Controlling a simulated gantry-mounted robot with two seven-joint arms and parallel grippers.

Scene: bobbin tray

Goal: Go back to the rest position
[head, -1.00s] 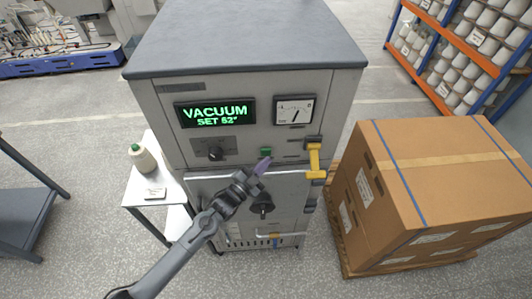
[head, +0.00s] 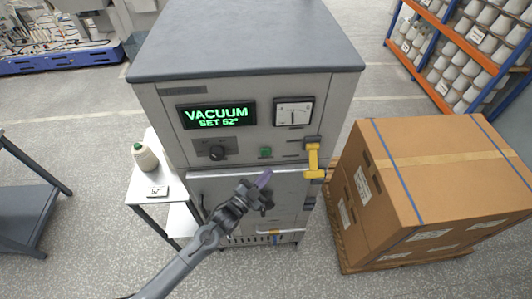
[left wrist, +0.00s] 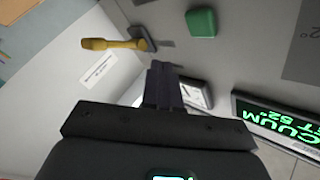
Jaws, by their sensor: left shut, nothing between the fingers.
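My left gripper (head: 263,181) is shut and empty. My right gripper is not in view.
A yellow handle (head: 313,160) sticks out at the cabinet's right. A large carton (head: 440,165) on a pallet stands to the right. A small white side table (head: 143,189) with a yarn cone (head: 144,157) stands to the left. Floor is clear at front left.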

